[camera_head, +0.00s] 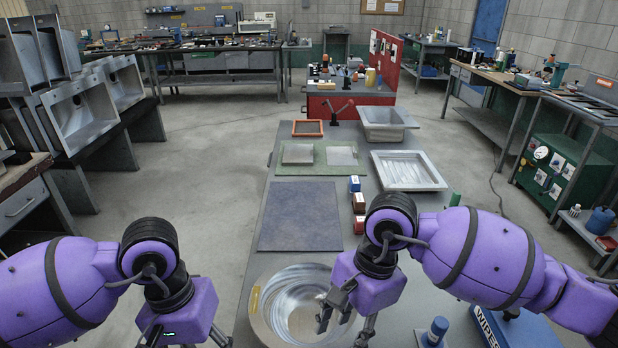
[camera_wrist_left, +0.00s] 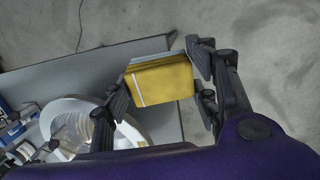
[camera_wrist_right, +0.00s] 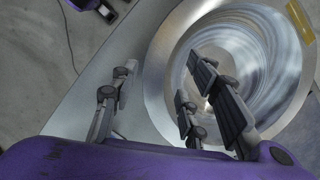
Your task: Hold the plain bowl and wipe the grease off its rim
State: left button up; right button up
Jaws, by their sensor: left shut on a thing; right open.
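The plain metal bowl (camera_head: 262,322) sits on the near end of the grey bench, with a yellowish patch (camera_head: 255,300) on its left rim. The patch also shows in the right wrist view (camera_wrist_right: 300,20). My right gripper (camera_wrist_right: 165,95) is open above the bowl's near side. One finger side appears outside the rim, the other over the inside; I cannot tell whether they touch. My left gripper (camera_wrist_left: 158,85) is shut on a yellow folded cloth (camera_wrist_left: 165,82) with grey-blue layers, held left of the bowl. In the head view its fingers are mostly cut off.
Small red and blue blocks (camera_head: 358,203) line the mat's right side. A metal tray (camera_head: 408,170) stands farther back.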

aim_at(342, 340)
pick_arm(q)
jog(key=shift+s+f+g+b, duration=0.2)
jog(key=shift+f+b, duration=0.15)
jog(key=shift+f, duration=0.55)
jog(key=shift+s+f+g+b, duration=0.15)
jog(key=shift+f+b, duration=0.2)
jog(key=shift+f, duration=0.55)
pick_arm(e)
jog(key=shift+x, duration=1.85)
jog(key=c, duration=0.7)
